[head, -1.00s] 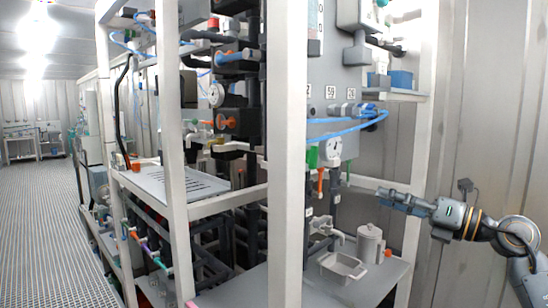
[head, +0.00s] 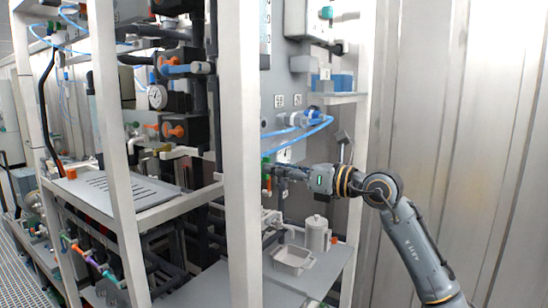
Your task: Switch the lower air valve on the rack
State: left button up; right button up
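The white-framed rack (head: 242,120) stands in the middle of the head view. My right arm comes in from the right. Its dark gripper (head: 274,172) points left into the rack bay, below the blue air hoses and above the lower shelf. A small orange valve handle (head: 268,184) and a bit of green show at the gripper's tip, close to the white post. The gripper covers most of this valve area, so I cannot tell whether it touches the handle. Its fingers are seen side-on and their opening is unclear. My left gripper is out of view.
A white lidded jug (head: 316,234) and a white tray (head: 292,260) stand on the lower shelf (head: 336,262) under the gripper. Blue hoses (head: 310,125) hang just above it. The front post partly blocks the left side. A corrugated wall (head: 450,130) is on the right.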

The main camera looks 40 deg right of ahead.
jog(key=shift+x, duration=0.8)
jog(key=shift+c, duration=0.6)
grip_shut()
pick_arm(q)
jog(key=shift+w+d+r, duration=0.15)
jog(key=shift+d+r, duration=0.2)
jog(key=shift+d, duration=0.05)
